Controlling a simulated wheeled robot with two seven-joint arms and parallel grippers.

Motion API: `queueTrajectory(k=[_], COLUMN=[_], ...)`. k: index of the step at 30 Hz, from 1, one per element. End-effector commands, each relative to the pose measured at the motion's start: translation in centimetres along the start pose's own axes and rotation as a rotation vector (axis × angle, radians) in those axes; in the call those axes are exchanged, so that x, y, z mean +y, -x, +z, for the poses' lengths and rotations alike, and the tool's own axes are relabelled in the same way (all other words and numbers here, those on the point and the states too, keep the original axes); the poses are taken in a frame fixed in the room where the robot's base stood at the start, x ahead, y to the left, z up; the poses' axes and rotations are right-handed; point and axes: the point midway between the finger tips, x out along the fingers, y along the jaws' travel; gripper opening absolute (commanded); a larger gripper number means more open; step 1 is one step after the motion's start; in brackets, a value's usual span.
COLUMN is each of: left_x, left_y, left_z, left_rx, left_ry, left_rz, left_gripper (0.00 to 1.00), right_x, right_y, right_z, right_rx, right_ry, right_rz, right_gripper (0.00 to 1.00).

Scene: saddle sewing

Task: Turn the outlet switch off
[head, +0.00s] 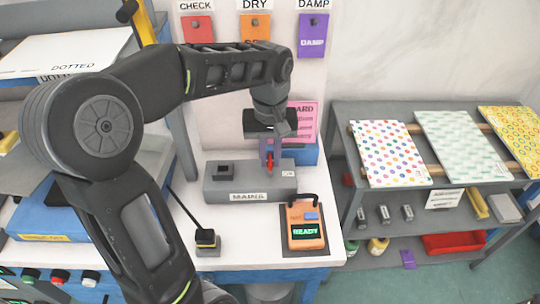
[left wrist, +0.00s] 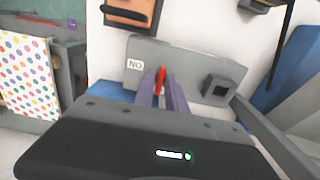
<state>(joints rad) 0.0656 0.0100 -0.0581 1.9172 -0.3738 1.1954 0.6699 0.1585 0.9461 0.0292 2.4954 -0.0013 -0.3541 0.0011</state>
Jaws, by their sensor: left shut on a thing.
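The grey outlet box labelled MAINS (head: 225,187) sits on the white worktop, and it also shows in the left wrist view (left wrist: 185,58). A red switch lever (head: 270,164) stands up from its right part, beside a small white label. In the left wrist view the red lever (left wrist: 160,80) is between the purple-grey fingers, and the label appears upside down, seeming to read ON. My left gripper (head: 268,158) comes down from above and is shut on the red lever. The fingers hide part of the lever. My right gripper is not in view.
An orange meter reading READY (head: 305,225) lies in front of the box. A black lever on a small base (head: 207,240) stands to the left. CHECK, DRY and DAMP cards hang behind. A grey shelf with patterned boards (head: 391,154) stands at right.

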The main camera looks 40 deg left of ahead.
Motion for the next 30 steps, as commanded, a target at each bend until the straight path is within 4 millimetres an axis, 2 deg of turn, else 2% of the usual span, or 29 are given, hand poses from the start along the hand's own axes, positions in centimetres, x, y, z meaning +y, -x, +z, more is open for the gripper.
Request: queueTrajectory(k=[12,13,20,30], left_x=[0.03,0.03,0.02,0.02], left_y=[0.23,0.23,0.12,0.33], left_z=[-0.16,-0.16,-0.08,-0.05], left_rx=[0.006,0.006,0.003,0.002], left_ry=[0.008,0.008,0.007,0.007], left_rz=[0.003,0.003,0.001,0.001], left_gripper=[0.00,0.19,0.37,0.38], right_x=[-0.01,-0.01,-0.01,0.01], right_y=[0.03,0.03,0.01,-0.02], right_z=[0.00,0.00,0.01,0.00], right_rx=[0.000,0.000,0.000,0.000], right_ry=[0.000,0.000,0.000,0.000], right_rz=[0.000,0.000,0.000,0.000], right_gripper=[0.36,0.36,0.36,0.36])
